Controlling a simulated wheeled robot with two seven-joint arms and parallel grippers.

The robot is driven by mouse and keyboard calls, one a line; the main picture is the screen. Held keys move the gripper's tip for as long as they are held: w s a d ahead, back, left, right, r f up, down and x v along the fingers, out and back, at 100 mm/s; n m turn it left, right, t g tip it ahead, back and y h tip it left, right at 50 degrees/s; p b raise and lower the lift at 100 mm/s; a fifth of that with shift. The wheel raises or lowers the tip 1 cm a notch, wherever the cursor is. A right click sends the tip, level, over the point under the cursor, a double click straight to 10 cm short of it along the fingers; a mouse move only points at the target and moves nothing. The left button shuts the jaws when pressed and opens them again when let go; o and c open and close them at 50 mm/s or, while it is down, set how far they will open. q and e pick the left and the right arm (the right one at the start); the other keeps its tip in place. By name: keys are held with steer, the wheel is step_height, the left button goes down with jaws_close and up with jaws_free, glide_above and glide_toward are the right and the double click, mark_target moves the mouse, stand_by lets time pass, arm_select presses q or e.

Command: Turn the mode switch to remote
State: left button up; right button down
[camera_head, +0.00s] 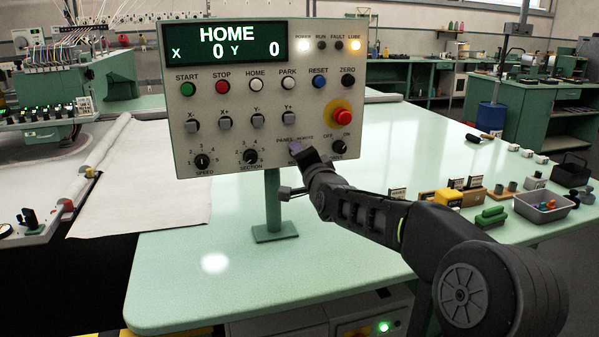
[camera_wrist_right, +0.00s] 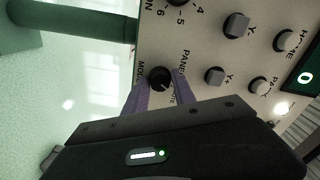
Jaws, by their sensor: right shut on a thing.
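The mode switch (camera_wrist_right: 160,77) is a round black knob on the light control panel (camera_head: 225,140). In the right wrist view it sits between the purple fingertips of my right gripper (camera_wrist_right: 161,88), which is shut on it. The PANEL and MODE lettering shows beside it, while the REMOTE lettering is partly covered by a finger. In the head view my right gripper (camera_head: 297,149) reaches the panel's lower right and hides the knob. I cannot tell clearly which way the knob points. My left gripper is not in view.
Near the gripper are the OFF/ON knob (camera_head: 342,146), the SECTION knob (camera_head: 250,156) and a red emergency button (camera_head: 341,117). The panel stands on a green post (camera_head: 273,202) on a pale green table (camera_head: 350,255). A grey tray (camera_head: 543,206) and small items lie at right.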

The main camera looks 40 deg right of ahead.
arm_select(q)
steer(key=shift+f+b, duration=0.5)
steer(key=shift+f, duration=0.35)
arm_select(e)
steer(key=shift+m, duration=0.5)
steer(key=c, duration=1)
jaws_free()
steer(key=shift+c, duration=0.2)
steer(key=shift+s, duration=0.1)
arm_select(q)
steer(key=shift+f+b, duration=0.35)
arm_select(e)
steer(key=v, duration=0.7)
steer(key=shift+s, duration=0.3)
steer(key=shift+a, duration=0.1)
